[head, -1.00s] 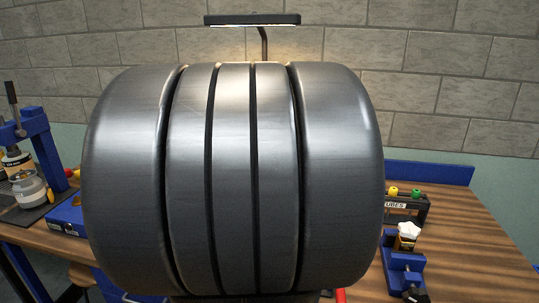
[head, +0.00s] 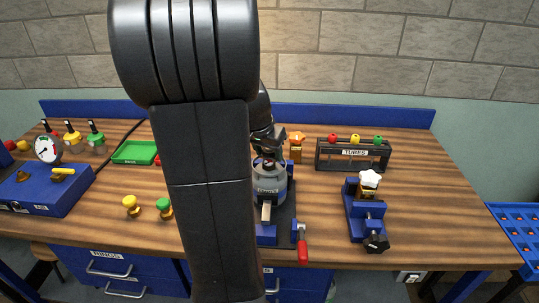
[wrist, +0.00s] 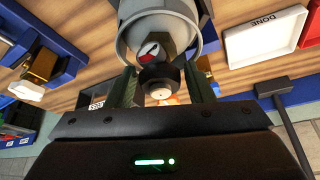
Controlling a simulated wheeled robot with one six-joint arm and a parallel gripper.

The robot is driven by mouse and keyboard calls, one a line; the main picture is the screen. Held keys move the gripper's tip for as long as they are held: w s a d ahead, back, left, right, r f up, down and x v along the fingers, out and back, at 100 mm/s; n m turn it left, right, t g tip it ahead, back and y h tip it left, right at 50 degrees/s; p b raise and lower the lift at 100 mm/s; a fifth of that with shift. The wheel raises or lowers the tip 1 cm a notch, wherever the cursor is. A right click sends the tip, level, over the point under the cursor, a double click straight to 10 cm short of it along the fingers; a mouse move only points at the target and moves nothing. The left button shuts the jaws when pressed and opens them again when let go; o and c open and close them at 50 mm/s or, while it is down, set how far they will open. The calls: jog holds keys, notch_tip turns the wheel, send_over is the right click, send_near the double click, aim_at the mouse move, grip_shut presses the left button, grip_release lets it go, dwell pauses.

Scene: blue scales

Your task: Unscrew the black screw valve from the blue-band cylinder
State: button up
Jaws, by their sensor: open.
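The grey cylinder (head: 268,188) stands upright in a blue clamp stand (head: 266,233) at the middle of the bench, partly behind my arm. Its rounded grey collar (wrist: 127,35) fills the top of the wrist view. I cannot make out a blue band clearly. The black screw valve (wrist: 160,74) sits at the collar's opening, with a pale round centre facing the camera. My gripper (wrist: 166,88) is open, with one finger on each side of the valve. A gap shows on both sides, so the fingers seem not to press on it.
A small vise (head: 366,215) with a white-knobbed part and a tube rack (head: 353,158) stand to the right. A green tray (head: 134,152), yellow and green knobs, and a blue gauge box (head: 45,188) lie left. A white DONE tray (wrist: 265,38) shows in the wrist view.

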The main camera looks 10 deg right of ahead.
aim_at(270, 157)
jog(key=shift+x, duration=1.5)
